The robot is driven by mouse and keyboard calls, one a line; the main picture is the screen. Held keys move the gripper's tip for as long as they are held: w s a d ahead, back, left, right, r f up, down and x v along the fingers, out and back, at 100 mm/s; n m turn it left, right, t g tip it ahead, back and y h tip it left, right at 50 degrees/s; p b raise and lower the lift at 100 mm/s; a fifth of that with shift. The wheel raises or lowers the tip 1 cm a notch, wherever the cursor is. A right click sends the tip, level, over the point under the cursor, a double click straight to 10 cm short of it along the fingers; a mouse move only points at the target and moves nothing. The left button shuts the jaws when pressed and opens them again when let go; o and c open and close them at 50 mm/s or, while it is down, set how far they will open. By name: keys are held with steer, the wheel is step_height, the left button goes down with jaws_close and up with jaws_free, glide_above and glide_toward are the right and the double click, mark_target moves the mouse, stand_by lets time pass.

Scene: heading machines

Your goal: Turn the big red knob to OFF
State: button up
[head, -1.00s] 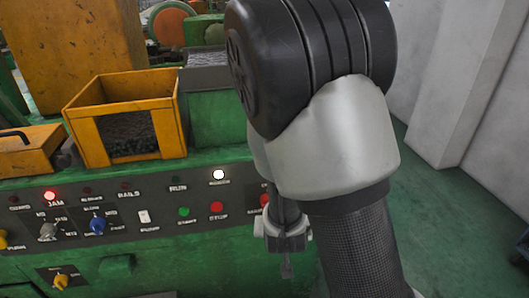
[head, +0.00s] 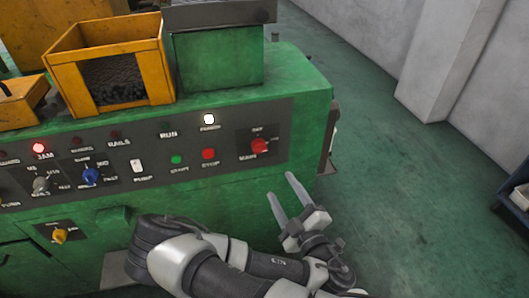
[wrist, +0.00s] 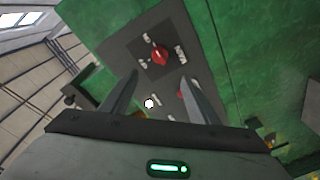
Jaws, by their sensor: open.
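The big red knob (head: 259,146) sits on a dark square plate at the right end of the control panel, with a label above it and "MAIN" below left. In the wrist view the knob (wrist: 159,55) shows ahead, beyond and between my fingertips. My gripper (head: 288,186) is open and empty, below and slightly right of the knob, apart from it. In the wrist view its two fingers (wrist: 161,82) are spread wide. The small lettering around the knob is too blurred to read surely.
Left of the knob are a red STOP button (head: 208,154), a green START button (head: 176,160), a white switch (head: 137,166) and a blue knob (head: 90,175). The JAM lamp (head: 38,148) glows red; a white lamp (head: 209,119) is lit. Green floor (head: 385,170) is clear at right.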

steer(key=w+b, duration=0.1)
steer(key=b, duration=1.4)
glide_toward(261, 150)
steer(key=x, duration=0.3)
steer(key=shift+w+a+f+b, duration=0.25)
steer(key=shift+w+f+b, duration=0.25)
steer(key=shift+b, duration=0.7)
steer(key=x, duration=0.5)
steer(key=shift+w+a+r, duration=0.15)
steer(key=shift+w+r, duration=0.2)
steer(key=shift+r, duration=0.05)
steer(key=c, duration=1)
